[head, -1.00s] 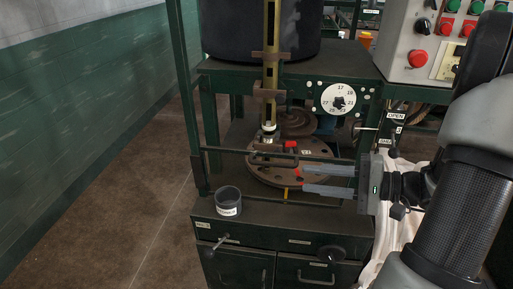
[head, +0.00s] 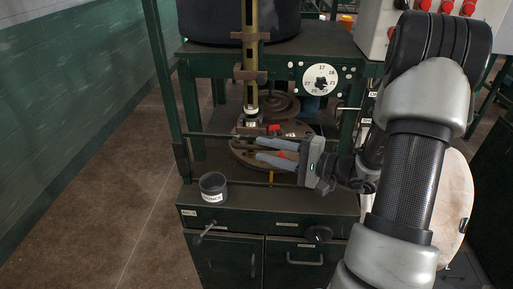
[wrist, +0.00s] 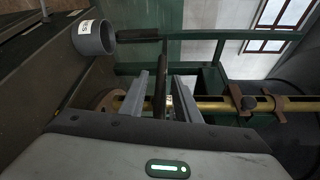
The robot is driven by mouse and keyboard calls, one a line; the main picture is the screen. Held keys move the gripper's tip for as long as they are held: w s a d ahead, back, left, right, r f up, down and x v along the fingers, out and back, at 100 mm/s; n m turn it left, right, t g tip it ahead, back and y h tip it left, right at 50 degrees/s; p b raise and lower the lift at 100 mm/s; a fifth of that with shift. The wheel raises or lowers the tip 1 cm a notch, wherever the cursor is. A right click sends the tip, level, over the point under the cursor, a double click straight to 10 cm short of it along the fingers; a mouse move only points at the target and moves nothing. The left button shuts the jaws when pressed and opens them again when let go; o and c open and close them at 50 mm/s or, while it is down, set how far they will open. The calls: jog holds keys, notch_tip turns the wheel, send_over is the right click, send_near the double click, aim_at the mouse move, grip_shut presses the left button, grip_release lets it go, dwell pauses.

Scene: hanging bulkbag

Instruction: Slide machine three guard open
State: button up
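The guard looks like a thin dark bar frame (head: 215,136) across the front of the green machine, above the round plate (head: 243,158). The rod seems part of the guard. Whether a finger touches it I cannot tell. My gripper hides the guard's right part in the head view.
A grey labelled cup (head: 213,187) stands on the cabinet top (head: 275,222), left of my gripper; it also shows in the wrist view (wrist: 93,36). A brass-coloured column (head: 250,60) rises behind the guard. A white dial (head: 320,79) is at right. Floor at left is clear.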

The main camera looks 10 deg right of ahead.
jog(key=shift+x, duration=1.7)
grip_shut()
